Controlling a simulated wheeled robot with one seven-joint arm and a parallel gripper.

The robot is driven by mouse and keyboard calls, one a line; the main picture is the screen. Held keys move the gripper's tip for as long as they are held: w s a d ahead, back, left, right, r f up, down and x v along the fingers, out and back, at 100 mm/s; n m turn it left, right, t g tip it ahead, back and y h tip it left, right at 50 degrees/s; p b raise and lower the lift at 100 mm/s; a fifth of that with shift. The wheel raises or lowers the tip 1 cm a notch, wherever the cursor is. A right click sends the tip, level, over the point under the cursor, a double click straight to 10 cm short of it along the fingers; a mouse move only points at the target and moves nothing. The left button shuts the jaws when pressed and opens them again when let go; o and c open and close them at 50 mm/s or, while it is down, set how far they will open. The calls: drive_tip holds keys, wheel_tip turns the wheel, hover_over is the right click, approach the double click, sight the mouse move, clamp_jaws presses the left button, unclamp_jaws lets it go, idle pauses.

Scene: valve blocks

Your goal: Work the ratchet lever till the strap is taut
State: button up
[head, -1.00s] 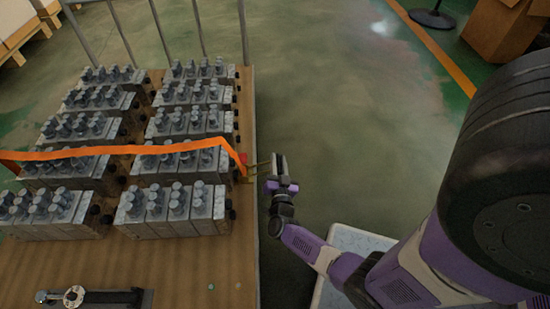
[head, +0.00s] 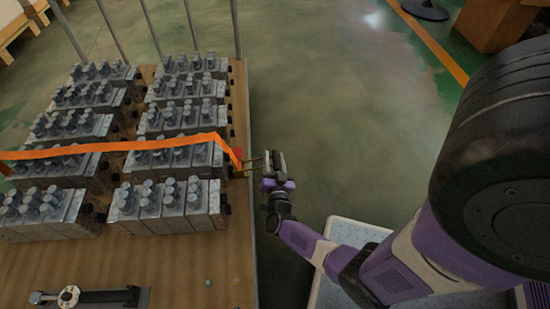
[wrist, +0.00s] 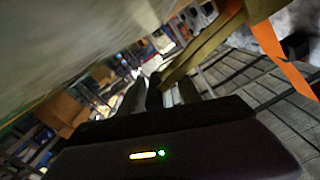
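An orange strap (head: 110,146) runs across a row of valve blocks and slopes down at the pallet's right edge to a small ratchet (head: 238,165) with a red part. Its brassy lever (head: 254,160) points right, out over the pallet edge. My gripper (head: 270,159) is at the lever's outer end. In the wrist view, the lever (wrist: 207,45) comes down from upper right to my dark fingers (wrist: 160,92), with the strap (wrist: 280,62) beyond it. Whether the fingers grip the lever is too dark to tell.
Grey valve blocks (head: 168,207) stand in two columns on the wooden pallet (head: 190,265). Upright posts (head: 190,30) stand along its far side. A dark metal fitting (head: 95,298) lies near the front. The floor (head: 340,120) right of the pallet is open; a cardboard box (head: 495,25) stands far back.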

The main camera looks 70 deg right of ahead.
sight(275, 171)
drive_tip(key=shift+s, duration=0.1)
drive_tip(key=shift+a+r, duration=0.1)
drive_tip(key=p+v, duration=0.3)
drive_tip(key=v, duration=0.4)
drive_tip(key=shift+s+a, duration=0.1)
drive_tip(key=shift+a, duration=0.15)
idle(0.5)
drive_tip(key=s+a+r+n+t+y, duration=0.45)
drive_tip(key=a+r+n+y, duration=0.25)
drive_tip(key=a+r, duration=0.4)
drive_tip(key=s+a+r+n+t+y, duration=0.3)
drive_tip(key=a+r+n+t+y, duration=0.35)
drive_tip(key=a, duration=0.75)
drive_tip(key=s+a+r+n+g+y+p, duration=0.1)
drive_tip(key=s+a+r+n+g+y, duration=0.1)
drive_tip(key=r, duration=0.5)
drive_tip(key=s+a+r+n+g+y, duration=0.1)
drive_tip(key=a+r+n, duration=0.15)
drive_tip(key=r, duration=0.45)
wheel_tip(275, 171, up, 32)
drive_tip(key=p, duration=3.2)
drive_tip(key=shift+p, duration=0.35)
